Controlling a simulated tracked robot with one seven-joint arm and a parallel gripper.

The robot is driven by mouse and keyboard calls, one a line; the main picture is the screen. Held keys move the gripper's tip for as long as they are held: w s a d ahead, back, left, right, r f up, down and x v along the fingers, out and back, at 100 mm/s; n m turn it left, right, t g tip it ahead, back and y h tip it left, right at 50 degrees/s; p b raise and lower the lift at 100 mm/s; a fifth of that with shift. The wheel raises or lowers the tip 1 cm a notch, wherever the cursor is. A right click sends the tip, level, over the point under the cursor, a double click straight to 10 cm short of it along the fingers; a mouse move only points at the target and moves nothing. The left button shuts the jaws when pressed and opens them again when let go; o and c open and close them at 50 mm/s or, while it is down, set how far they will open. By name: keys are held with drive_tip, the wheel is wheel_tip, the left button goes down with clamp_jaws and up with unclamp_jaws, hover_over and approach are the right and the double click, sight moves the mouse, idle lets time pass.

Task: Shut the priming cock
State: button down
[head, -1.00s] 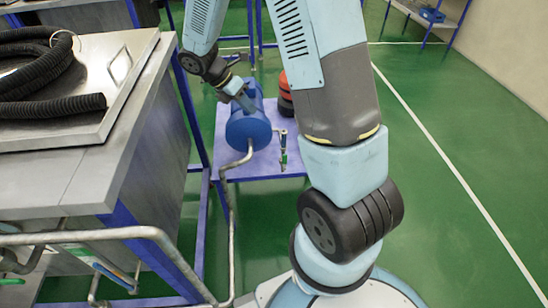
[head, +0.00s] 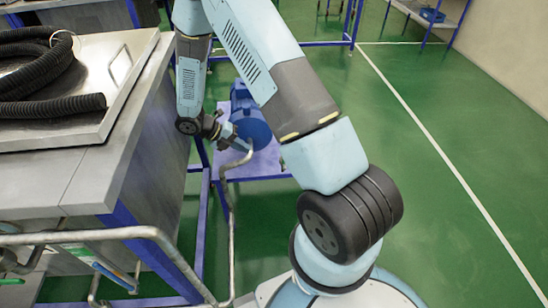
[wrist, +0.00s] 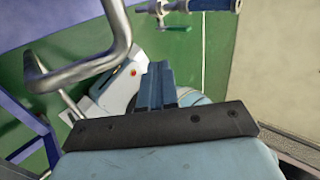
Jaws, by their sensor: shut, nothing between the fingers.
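A cock with a green lever (wrist: 174,28) shows at the top of the wrist view, on a short metal and blue pipe piece (wrist: 190,6). I take it to be the priming cock; my arm seems to hide it in the head view. The lever lies roughly along the pipe in the picture. My gripper (wrist: 157,70) is shut and empty, its fingers pointing up the picture, below the lever and apart from it. In the head view my gripper (head: 242,146) is beside the blue pump (head: 251,125) and close to the bent metal pipe (head: 236,160).
The bent pipe crosses the left of the wrist view (wrist: 100,65), near my fingers. The pump stands on a low purple-topped table (head: 262,166). A steel bench (head: 95,170) with a black hose (head: 50,107) stands at left. Green floor is clear at right.

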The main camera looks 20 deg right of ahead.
drive_tip(key=shift+d+f, duration=0.1)
idle(0.3)
drive_tip(key=d+r+x, duration=0.1)
drive_tip(key=r+x, duration=0.1)
drive_tip(key=x, duration=1)
drive_tip(key=shift+s+d+f, duration=0.3)
drive_tip(key=shift+s+d, duration=0.05)
drive_tip(key=shift+d, duration=0.3)
drive_tip(key=shift+w+a, duration=0.1)
drive_tip(key=shift+a, duration=0.05)
